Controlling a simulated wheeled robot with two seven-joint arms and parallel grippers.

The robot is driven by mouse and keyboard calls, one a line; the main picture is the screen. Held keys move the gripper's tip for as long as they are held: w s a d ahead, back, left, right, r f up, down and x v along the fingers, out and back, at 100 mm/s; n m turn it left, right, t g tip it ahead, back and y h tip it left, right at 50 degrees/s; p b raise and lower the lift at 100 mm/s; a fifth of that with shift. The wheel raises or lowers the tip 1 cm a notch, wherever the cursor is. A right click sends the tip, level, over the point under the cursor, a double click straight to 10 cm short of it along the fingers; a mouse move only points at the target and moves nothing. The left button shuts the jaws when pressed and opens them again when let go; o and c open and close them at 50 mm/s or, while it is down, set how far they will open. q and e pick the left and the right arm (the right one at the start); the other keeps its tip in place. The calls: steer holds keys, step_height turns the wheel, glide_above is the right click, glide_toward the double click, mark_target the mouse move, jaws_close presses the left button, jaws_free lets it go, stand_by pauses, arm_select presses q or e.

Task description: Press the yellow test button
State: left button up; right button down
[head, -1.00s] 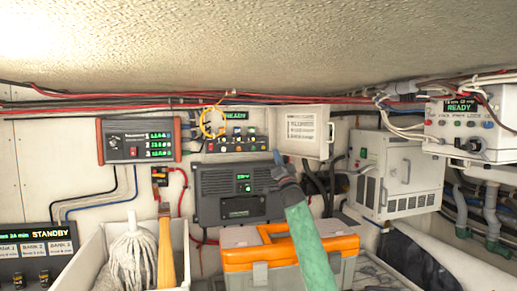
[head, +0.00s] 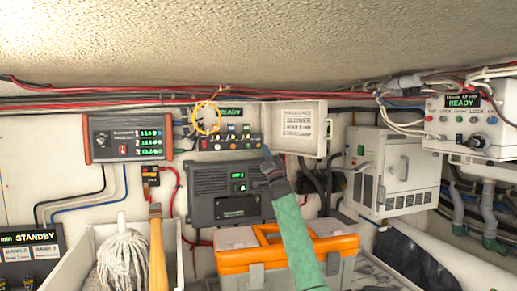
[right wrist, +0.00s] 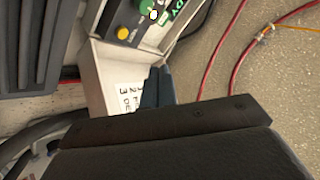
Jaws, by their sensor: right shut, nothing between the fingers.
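A dark control panel (head: 212,143) with a green READY display and a row of small coloured buttons is on the back wall. In the right wrist view a yellow button (right wrist: 122,33) shows clearly on this panel, beside a larger green one (right wrist: 150,8). In the head view the buttons are too small to single out the yellow one with certainty. My right gripper (head: 268,155) is just below the panel's right end, in front of the wall. Its blue-grey fingers (right wrist: 160,85) are shut and empty, apart from the yellow button. My left gripper is not in view.
A white labelled cover (head: 297,128) stands open right of the panel. A yellow cable loop (head: 207,118) hangs at its left. A grey unit (head: 212,180) is below, and an orange-lidded toolbox (head: 235,256) stands under my right arm. A white READY box (head: 472,128) is far right.

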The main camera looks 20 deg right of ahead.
mark_target(258, 145)
arm_select(q)
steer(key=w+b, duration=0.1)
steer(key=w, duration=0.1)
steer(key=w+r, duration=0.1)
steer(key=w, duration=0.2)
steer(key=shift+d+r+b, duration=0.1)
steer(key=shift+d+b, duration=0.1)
steer(key=shift+b, duration=0.2)
arm_select(e)
steer(key=w, duration=0.5)
steer(key=shift+w+a, duration=0.1)
steer(key=shift+w, duration=0.3)
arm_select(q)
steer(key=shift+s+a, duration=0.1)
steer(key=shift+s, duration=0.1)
